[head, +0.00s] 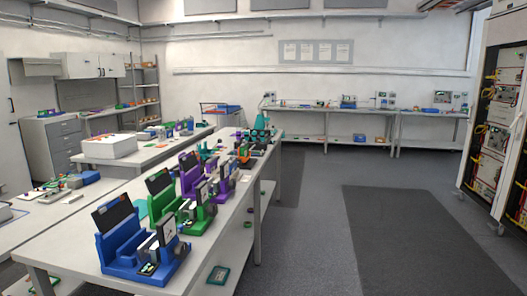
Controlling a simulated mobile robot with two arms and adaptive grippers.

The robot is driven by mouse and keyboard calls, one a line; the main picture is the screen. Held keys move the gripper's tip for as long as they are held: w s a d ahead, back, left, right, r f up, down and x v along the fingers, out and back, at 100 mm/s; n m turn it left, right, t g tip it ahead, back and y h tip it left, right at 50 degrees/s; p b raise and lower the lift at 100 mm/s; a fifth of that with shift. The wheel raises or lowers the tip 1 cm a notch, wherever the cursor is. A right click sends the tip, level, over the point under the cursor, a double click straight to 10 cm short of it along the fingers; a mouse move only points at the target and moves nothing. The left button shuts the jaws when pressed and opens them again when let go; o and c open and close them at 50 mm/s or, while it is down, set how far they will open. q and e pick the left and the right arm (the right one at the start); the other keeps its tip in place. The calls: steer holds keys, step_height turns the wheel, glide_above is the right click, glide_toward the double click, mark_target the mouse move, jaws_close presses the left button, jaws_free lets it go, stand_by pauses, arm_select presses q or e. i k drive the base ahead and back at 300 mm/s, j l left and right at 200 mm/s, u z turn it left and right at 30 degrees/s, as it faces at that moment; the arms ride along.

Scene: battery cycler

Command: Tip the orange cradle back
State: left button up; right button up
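The orange cradle (243,157) is small and far off in the head view. It stands on the long white table, in a row behind the purple cradle (190,180) and in front of the teal items at the far end. Dark parts and other holders partly cover it, and I cannot tell its tilt. Neither of my grippers is in view.
The blue cradle (121,250) and green cradle (162,201) stand nearer on the same table (222,222), with dark panels leaning back. The grey floor (310,235) to the right is clear, with a dark mat (420,240). Equipment racks (497,120) stand at far right.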

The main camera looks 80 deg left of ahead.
mark_target(244, 159)
steer(key=u, duration=2.95)
steer(key=i+u, duration=0.2)
steer(key=u, duration=0.15)
steer(key=i+l+u, duration=0.15)
steer(key=u, duration=0.2)
steer(key=i+l+u, duration=0.1)
steer(key=i+l, duration=0.25)
steer(key=i+l+u, duration=0.15)
steer(key=i+l, duration=0.2)
steer(key=i+l+u, duration=0.1)
steer(key=i+l, duration=0.25)
steer(key=l, duration=0.25)
steer(key=i+l+u, duration=0.1)
steer(key=i+l, duration=0.2)
steer(key=l, duration=0.15)
steer(key=i+l, duration=0.3)
steer(key=l, duration=0.2)
steer(key=i+l, duration=0.35)
steer(key=l, duration=0.15)
steer(key=i+l, duration=0.3)
steer(key=l, duration=0.2)
